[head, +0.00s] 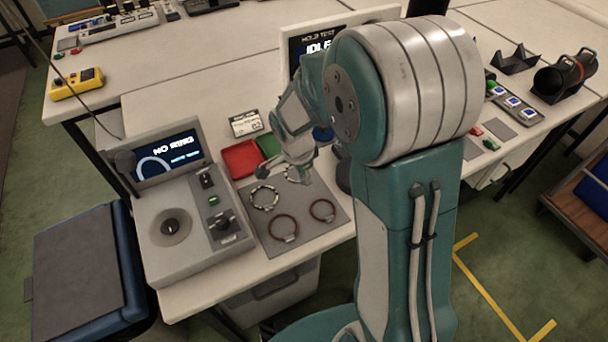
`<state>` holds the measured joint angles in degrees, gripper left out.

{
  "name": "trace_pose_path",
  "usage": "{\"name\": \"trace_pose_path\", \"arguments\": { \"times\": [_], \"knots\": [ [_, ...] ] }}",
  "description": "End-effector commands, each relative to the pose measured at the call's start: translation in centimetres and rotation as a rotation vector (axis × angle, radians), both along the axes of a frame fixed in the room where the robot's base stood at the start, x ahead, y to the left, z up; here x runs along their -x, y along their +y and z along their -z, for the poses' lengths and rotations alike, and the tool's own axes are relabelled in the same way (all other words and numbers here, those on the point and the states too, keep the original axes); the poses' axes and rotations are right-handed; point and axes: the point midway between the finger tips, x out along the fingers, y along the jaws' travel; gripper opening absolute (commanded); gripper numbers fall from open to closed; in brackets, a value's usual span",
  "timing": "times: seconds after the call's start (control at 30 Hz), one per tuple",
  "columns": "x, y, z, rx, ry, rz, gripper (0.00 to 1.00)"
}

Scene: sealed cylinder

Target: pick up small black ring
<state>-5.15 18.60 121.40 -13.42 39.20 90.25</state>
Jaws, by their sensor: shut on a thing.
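My gripper (289,169) is low over the back edge of the grey mat, pointing down. It is shut on a small ring (293,178), which looks like the small black ring but is mostly hidden by the fingers. Whether the ring is clear of the mat I cannot tell. A larger dark ring with pale bands (264,198) lies on the mat just to the front left of the gripper. Two reddish-brown rings, a larger one (283,229) and a smaller one (322,210), lie nearer the front.
My arm hides the table to the right.

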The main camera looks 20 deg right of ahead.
Motion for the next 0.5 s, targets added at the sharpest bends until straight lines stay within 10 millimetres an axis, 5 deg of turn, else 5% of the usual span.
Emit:
{"name": "trace_pose_path", "arguments": {
  "times": [0.5],
  "knots": [
    [5.8,2.1,-3.9,0.000,-0.001,-0.003,0.00]
  ]
}}
